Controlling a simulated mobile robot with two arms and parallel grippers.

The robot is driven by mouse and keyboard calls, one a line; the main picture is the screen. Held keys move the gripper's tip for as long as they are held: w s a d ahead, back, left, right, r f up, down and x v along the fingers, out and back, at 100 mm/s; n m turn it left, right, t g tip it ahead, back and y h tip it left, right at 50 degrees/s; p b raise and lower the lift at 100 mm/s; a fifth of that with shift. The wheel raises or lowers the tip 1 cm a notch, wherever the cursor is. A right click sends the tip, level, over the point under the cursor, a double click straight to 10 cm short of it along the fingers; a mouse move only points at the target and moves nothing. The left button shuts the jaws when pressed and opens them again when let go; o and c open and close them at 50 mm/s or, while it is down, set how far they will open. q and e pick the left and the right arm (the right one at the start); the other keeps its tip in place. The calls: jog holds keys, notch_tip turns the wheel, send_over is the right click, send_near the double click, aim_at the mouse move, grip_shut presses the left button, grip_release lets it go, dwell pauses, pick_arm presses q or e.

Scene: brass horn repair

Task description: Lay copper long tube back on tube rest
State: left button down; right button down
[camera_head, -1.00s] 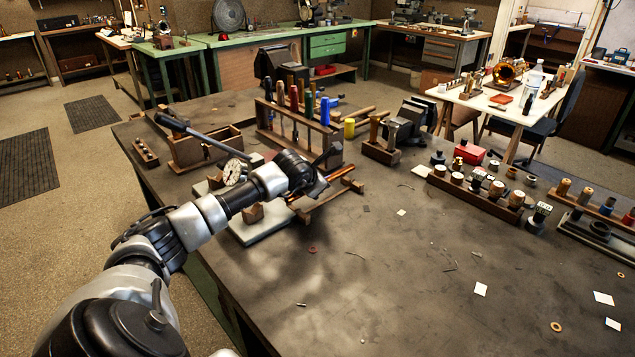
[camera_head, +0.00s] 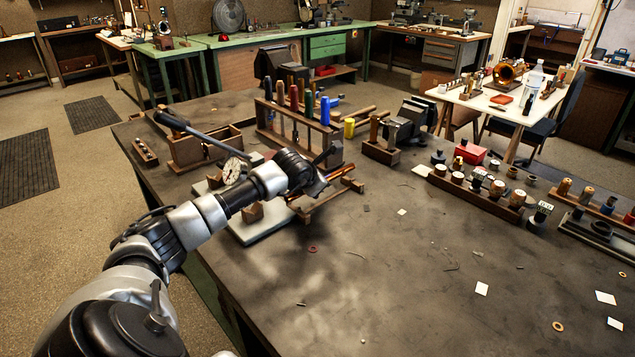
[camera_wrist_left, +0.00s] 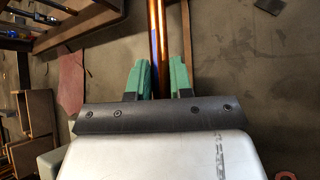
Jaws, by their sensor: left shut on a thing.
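The copper long tube (camera_wrist_left: 163,28) runs up between the green fingers of my left gripper (camera_wrist_left: 160,78) in the left wrist view. The fingers are shut on it. In the head view, my left gripper (camera_head: 318,183) is low over the wooden tube rest (camera_head: 318,202), and a short bright length of the tube (camera_head: 336,173) shows beyond it. The tube lies along the rest, but the gripper hides much of both. I cannot tell whether the tube touches the rest. My right gripper is not in view.
A dial gauge (camera_head: 232,171) on a pale base stands just left of my gripper. A wooden rack of colored-handled tools (camera_head: 300,130) stands behind it. Blocks with small parts (camera_head: 475,190) line the right. The front middle of the bench (camera_head: 400,280) is mostly clear.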

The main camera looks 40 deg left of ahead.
pick_arm(q)
jog(key=shift+b, duration=0.7)
dwell(0.7)
jog(key=shift+f+b, duration=1.15)
jog(key=shift+b, duration=1)
dwell(1.2)
jog(key=c, duration=0.9)
grip_release()
jog(key=b+v, duration=0.2)
jog(key=v, duration=0.8)
jog(key=shift+s+a, duration=0.1)
jog(key=shift+s+r, duration=0.25)
